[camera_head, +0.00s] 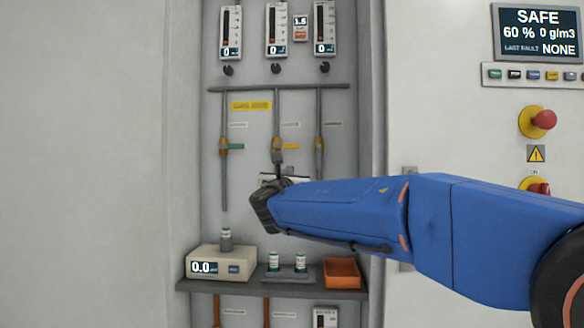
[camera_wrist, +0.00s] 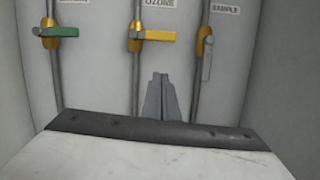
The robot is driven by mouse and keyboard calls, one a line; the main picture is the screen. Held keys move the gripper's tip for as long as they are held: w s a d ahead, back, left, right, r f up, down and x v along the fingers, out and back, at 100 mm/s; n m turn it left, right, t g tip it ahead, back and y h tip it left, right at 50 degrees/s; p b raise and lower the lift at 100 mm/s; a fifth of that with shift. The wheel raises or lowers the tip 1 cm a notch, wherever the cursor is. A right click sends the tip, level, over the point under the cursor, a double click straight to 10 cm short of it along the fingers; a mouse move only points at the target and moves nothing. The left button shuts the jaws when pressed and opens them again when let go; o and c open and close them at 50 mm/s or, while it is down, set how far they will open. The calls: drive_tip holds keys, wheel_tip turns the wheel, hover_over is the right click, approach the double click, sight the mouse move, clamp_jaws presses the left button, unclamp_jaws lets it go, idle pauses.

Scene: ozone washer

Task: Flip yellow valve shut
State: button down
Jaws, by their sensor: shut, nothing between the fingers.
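The yellow valve (camera_head: 291,146) sits on the middle vertical pipe inside the cabinet. Its handle sticks out sideways to the right, across the pipe. In the wrist view its yellow handle (camera_wrist: 155,36) shows under the "OZONE" label. My gripper (camera_head: 278,170) is below the valve in the head view, with its fingertips near the middle pipe. In the wrist view my gripper (camera_wrist: 159,76) is shut and empty, below and slightly right of the handle. It looks apart from the handle. My wrist hides the lower middle pipe in the head view.
A green-handled valve (camera_head: 235,146) is on the left pipe, its handle sideways. A grey-handled valve (camera_wrist: 207,62) is on the right pipe, its handle hanging down. Below are a shelf (camera_head: 240,287), a scale (camera_head: 222,263), vials (camera_head: 274,261) and an orange tray (camera_head: 342,284).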

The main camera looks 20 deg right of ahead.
drive_tip(key=shift+v, duration=2.95)
drive_tip(key=shift+d, duration=0.1)
